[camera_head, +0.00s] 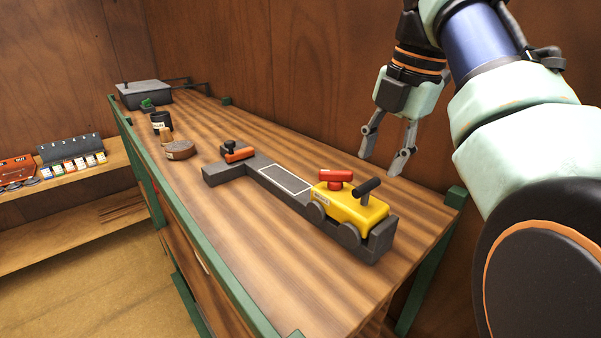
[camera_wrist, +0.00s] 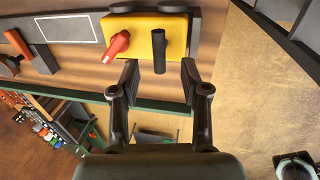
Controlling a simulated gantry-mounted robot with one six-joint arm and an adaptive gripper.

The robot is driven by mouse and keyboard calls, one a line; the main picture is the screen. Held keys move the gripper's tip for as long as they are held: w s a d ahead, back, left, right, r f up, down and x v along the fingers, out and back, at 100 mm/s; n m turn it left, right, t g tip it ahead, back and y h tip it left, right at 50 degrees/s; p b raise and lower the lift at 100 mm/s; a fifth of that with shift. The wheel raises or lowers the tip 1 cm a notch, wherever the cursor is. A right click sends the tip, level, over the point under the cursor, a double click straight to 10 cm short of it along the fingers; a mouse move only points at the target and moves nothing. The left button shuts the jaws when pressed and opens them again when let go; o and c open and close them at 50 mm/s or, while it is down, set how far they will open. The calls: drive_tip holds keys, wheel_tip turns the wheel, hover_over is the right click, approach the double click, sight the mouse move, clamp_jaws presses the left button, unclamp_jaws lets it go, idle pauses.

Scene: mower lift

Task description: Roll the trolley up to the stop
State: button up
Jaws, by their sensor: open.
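The yellow trolley (camera_head: 350,208) sits on wheels in a dark channel track (camera_head: 292,196), at its near right end against a raised end wall (camera_head: 381,240). It carries a red T-shaped knob (camera_head: 334,178) and a black peg handle (camera_head: 367,188). The track's far left end has a dark crosspiece (camera_head: 222,173) with an orange-and-black lever (camera_head: 238,153); I cannot tell which part is the stop. My gripper (camera_head: 382,163) is open and empty, apart from the trolley. In the wrist view, the black handle (camera_wrist: 159,50) shows beyond and between the open fingertips (camera_wrist: 160,68).
A light-outlined panel (camera_head: 285,180) lies along the track between trolley and crosspiece, with nothing standing on it. Green rails edge the bench (camera_head: 300,300).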

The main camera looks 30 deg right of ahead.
sight(371, 183)
drive_tip(key=f+b, duration=0.1)
drive_tip(key=f, duration=0.1)
drive_tip(key=f+b, duration=0.2)
drive_tip(key=w+f+b, duration=0.1)
drive_tip(key=f, duration=0.2)
drive_tip(key=shift+w+a+b, duration=0.1)
drive_tip(key=shift+a+b, duration=0.05)
drive_tip(key=shift+b, duration=0.25)
drive_tip(key=shift+c, duration=0.4)
clamp_jaws()
